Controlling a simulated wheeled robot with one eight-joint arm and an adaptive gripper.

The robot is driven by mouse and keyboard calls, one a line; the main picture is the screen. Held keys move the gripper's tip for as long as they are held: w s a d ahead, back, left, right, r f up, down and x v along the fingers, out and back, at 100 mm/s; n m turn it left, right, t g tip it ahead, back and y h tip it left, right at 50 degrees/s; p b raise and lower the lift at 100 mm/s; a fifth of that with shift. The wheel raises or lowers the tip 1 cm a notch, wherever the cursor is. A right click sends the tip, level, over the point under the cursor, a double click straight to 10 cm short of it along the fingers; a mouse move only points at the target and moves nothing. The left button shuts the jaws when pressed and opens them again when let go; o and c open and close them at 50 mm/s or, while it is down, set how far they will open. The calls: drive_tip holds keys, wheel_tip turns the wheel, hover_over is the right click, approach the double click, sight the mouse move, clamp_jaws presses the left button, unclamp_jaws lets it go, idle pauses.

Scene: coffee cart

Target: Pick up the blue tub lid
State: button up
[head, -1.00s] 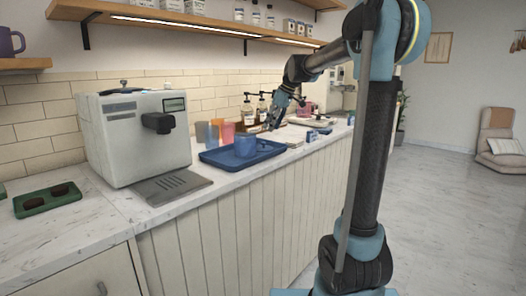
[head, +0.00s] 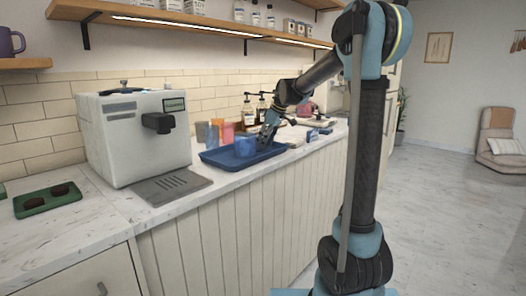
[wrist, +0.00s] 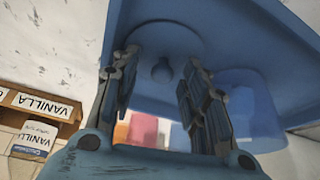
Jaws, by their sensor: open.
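The blue tub lid (wrist: 160,38) is a flat disc with a round knob, lying on the blue tray (wrist: 75,12) in the wrist view. Its knob sits between the two open fingers of my gripper (wrist: 160,85), with gaps visible at both sides. The blue tub (wrist: 250,105) stands beside the lid, just outside one finger. In the head view my gripper (head: 266,139) reaches down over the right part of the tray (head: 215,160), close by the tub (head: 245,146). The lid cannot be made out there.
Pump bottles (head: 248,113) stand near the wall. A white coffee machine (head: 135,140) is to the left. Small boxes and boards lie to the right along the counter.

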drive_tip(key=c, duration=0.9)
drive_tip(key=shift+c, duration=0.2)
drive_tip(key=shift+r, duration=0.15)
